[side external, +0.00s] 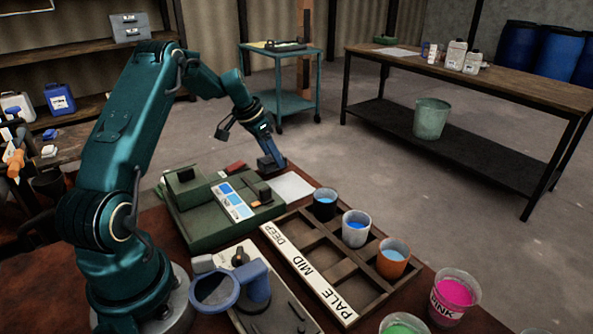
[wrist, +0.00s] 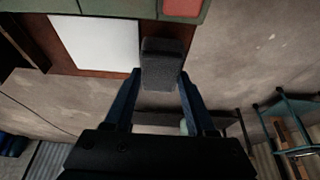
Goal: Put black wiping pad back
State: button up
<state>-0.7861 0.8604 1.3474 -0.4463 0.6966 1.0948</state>
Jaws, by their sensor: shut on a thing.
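The black wiping pad (wrist: 162,62) is a dark grey block between the fingertips of my gripper (wrist: 160,80) in the wrist view. My gripper is shut on it. In the side external view my gripper (side external: 271,159) is at the far edge of the green station (side external: 185,222), and the pad there is small and dark. The pad appears raised near the table edge; its exact height cannot be told. A red pad (side external: 235,167) lies at the back of the green station, and its red surface also shows at the top of the wrist view (wrist: 183,8).
A white sheet (side external: 291,187) lies right of the station. A wooden divided rack (side external: 305,252) holds cups of blue paint (side external: 356,229). A pink paint bucket (side external: 454,297) stands at front right. Open floor lies beyond the table.

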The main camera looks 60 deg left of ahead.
jog(key=shift+f, duration=0.6)
jog(key=shift+f, duration=0.2)
jog(key=o, duration=1.3)
jog(key=shift+r, duration=0.1)
